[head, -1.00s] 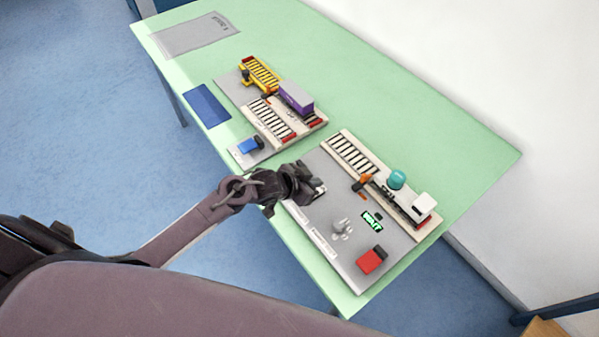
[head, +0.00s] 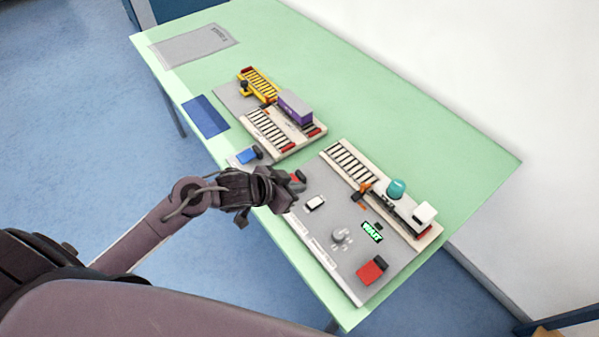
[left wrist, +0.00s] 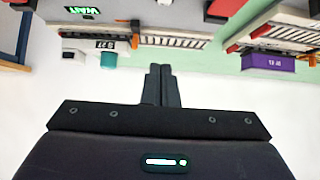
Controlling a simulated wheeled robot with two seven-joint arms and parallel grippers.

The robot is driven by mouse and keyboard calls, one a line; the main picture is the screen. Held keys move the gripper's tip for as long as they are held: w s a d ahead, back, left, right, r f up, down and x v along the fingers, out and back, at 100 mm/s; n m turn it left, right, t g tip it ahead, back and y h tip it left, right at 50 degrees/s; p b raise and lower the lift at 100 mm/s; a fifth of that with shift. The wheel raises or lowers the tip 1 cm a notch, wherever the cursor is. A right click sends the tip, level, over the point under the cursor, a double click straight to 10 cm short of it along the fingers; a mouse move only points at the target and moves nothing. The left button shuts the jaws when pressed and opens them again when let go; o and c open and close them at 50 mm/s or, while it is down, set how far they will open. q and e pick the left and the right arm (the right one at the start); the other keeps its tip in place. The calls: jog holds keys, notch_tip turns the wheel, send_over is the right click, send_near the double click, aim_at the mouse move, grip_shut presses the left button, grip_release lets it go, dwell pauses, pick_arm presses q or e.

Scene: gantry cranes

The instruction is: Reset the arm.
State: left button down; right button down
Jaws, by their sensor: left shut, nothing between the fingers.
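My left gripper (head: 290,190) is over the left edge of the nearer grey board (head: 325,235) in the head view, beside a small white block. It holds nothing. In the left wrist view its two fingers (left wrist: 161,78) are together, with the boards appearing upside down beyond them. My right gripper is not in view.
The nearer board carries a track, a teal-topped wagon (head: 396,190), a green-lit display (head: 372,232) and a red block (head: 371,270). The farther board holds a yellow crane (head: 262,84) and a purple container (head: 295,107). The green table (head: 390,110) is clear behind them.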

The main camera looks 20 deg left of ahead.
pick_arm(q)
jog(key=shift+d, duration=0.1)
jog(key=s+a+r+n+g+y, duration=0.2)
jog(key=s+n+y, duration=0.1)
jog(key=s, duration=0.5)
jog(key=s+a+r+n+g+y, duration=0.1)
jog(key=s+r+n+g+y, duration=0.15)
jog(key=s, duration=0.45)
notch_tip(320, 180, down, 30)
jog(key=s+g+b, duration=0.1)
jog(key=b, duration=0.2)
jog(key=s+a+f+g+b, duration=0.1)
jog(key=s+a+f, duration=0.1)
jog(key=s+f, duration=0.8)
jog(key=s+a+f+m+b, duration=0.1)
jog(key=s+a+f, duration=0.1)
jog(key=s+f, duration=0.8)
notch_tip(320, 180, down, 3)
jog(key=shift+s+f+g, duration=0.1)
jog(key=shift+s+g, duration=0.25)
